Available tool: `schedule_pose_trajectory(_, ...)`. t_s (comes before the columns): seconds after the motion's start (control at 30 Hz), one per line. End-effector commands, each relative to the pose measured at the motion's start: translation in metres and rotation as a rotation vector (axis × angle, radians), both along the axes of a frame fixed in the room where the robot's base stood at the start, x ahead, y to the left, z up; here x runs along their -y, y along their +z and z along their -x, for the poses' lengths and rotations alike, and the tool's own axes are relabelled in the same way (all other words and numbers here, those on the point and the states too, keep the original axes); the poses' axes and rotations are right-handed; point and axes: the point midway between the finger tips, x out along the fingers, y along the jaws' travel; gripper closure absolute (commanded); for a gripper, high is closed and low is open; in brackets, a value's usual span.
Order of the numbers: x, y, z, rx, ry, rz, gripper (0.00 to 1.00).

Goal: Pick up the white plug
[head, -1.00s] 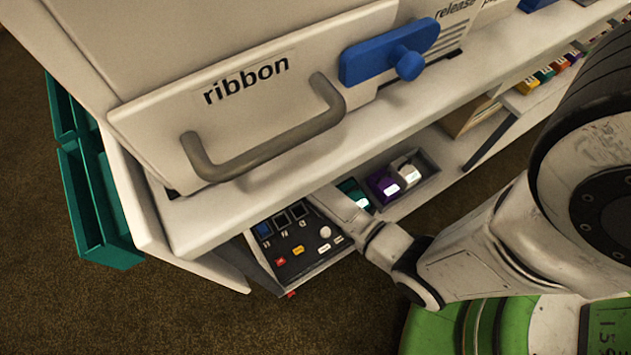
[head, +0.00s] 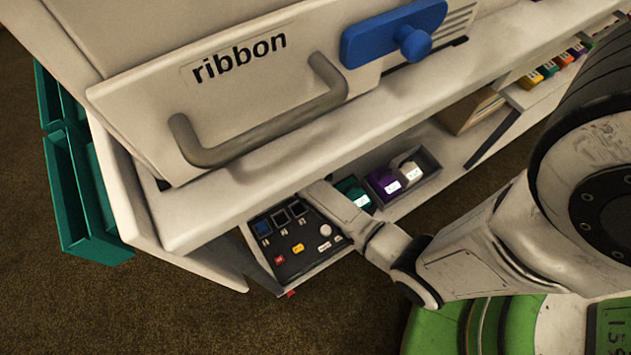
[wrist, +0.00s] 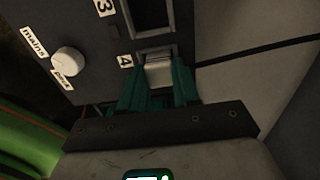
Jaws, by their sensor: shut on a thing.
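The white plug (wrist: 158,74) shows in the wrist view as a pale block between the two teal fingers of my gripper (wrist: 157,82). My gripper is shut on it. The plug is at the socket marked 4 (wrist: 155,48) on the dark panel; I cannot tell how far it sits in the socket. In the head view my arm reaches to the dark panel (head: 287,262) under the counter, and the fingers and plug are hidden there.
A counter edge (head: 230,205) overhangs the panel. A tray (head: 432,175) with teal, purple and white items stands right of my wrist. A white knob (wrist: 68,62) is on the panel. Teal bins (head: 85,190) hang at the left. A drawer marked ribbon (head: 225,100) is above.

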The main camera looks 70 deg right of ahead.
Motion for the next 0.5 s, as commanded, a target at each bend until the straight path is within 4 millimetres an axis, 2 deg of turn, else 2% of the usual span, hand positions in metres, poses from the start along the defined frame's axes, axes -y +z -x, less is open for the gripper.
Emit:
schedule_pose_trajectory(0.07, 0.0, 0.0, 0.0, 0.0, 0.0, 0.0, 0.99)
schedule_pose_trajectory(0.33, 0.0, 0.001, 0.0, 0.0, 0.0, 0.0, 0.99)
schedule_pose_trajectory(0.5, 0.0, 0.012, 0.0, 0.0, 0.0, 0.0, 0.99)
